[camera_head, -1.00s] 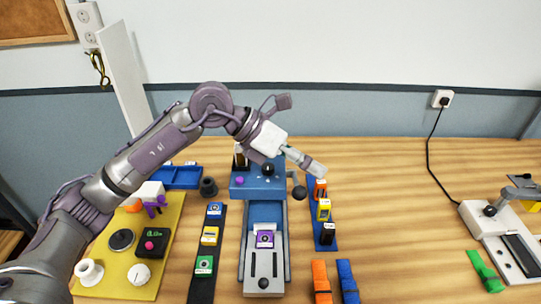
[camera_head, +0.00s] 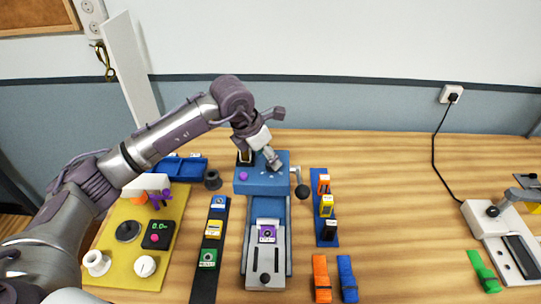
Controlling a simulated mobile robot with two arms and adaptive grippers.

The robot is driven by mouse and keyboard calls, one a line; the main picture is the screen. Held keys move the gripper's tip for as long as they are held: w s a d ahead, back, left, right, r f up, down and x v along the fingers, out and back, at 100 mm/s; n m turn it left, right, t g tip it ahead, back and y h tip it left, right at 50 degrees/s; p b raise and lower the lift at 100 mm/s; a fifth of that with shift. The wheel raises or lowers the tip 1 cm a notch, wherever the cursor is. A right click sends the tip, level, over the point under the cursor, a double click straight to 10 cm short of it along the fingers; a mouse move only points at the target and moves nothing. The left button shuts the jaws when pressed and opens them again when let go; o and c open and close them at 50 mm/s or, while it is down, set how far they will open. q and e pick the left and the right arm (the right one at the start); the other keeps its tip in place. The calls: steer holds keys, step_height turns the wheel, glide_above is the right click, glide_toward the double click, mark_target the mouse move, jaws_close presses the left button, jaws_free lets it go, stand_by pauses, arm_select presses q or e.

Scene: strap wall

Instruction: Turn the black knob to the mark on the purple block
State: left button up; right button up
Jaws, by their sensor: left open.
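A purple block (camera_head: 267,234) with a pale face and a dark round marking sits in the grey slide (camera_head: 264,256) of the blue machine (camera_head: 282,184). My left gripper (camera_head: 274,164) is over the top of this machine, pointing down, open. It covers the spot where a round black knob stood on the machine's top, so I cannot see that knob or tell whether the fingers touch it. A black ball (camera_head: 302,192) on a crank is at the machine's right side. A small purple knob (camera_head: 243,176) is on its left. My right gripper is not in view.
A yellow panel (camera_head: 110,270) with a black disc (camera_head: 127,231) and a display is at left. A black strip (camera_head: 205,284) with coloured blocks and a blue strip (camera_head: 318,180) flank the machine. Orange and blue straps (camera_head: 321,279) lie in front. The table at right centre is clear.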

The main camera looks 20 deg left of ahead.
arm_select(q)
steer(key=shift+x, duration=1.55)
steer(key=shift+c, duration=0.2)
